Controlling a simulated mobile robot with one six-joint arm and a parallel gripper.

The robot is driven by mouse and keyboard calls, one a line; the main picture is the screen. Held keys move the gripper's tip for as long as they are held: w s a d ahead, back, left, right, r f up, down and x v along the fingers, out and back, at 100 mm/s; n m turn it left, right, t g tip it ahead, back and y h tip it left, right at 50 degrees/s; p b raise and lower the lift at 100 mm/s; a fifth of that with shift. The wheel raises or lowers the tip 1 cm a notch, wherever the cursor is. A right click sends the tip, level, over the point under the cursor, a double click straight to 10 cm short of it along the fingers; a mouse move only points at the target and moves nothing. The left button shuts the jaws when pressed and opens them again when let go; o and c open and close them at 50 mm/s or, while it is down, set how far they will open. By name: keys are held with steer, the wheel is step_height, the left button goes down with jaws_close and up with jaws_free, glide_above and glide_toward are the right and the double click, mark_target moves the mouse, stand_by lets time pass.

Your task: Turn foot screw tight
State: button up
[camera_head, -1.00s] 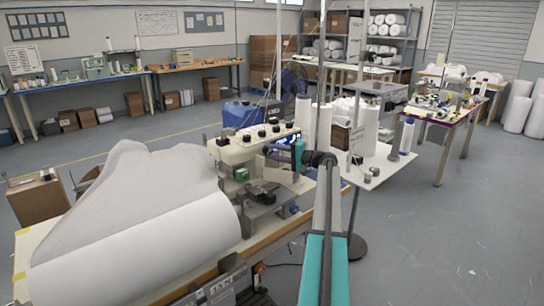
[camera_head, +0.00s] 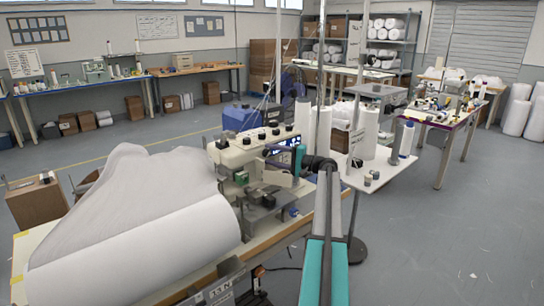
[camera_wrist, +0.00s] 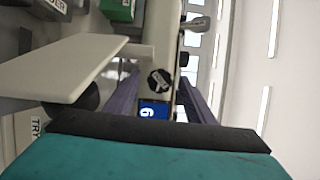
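The cream sewing machine (camera_head: 250,146) stands on its table in the middle of the head view, with several black knobs along its top. In the wrist view a round black knob (camera_wrist: 160,80) sits on its pale body, beside a blue display showing a 6 (camera_wrist: 153,110). I cannot tell whether this knob is the foot screw. My gripper (camera_wrist: 159,76) is open, its two purple fingers apart on either side of the knob in the picture; contact cannot be told. In the head view my gripper (camera_head: 281,152) is at the machine's right end, small and partly hidden by my arm.
A large white fabric roll (camera_head: 140,245) covers the table left of the machine. White thread cones (camera_head: 322,130) stand close behind my arm. A small white side table (camera_head: 385,170) holds spools. In the wrist view a pale plate (camera_wrist: 60,70) juts in from the left. Floor at right is open.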

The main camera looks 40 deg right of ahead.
steer(key=shift+s, duration=0.1)
steer(key=b+v, duration=0.3)
steer(key=v, duration=1)
steer(key=shift+s+d, duration=0.15)
steer(key=shift+s, duration=0.1)
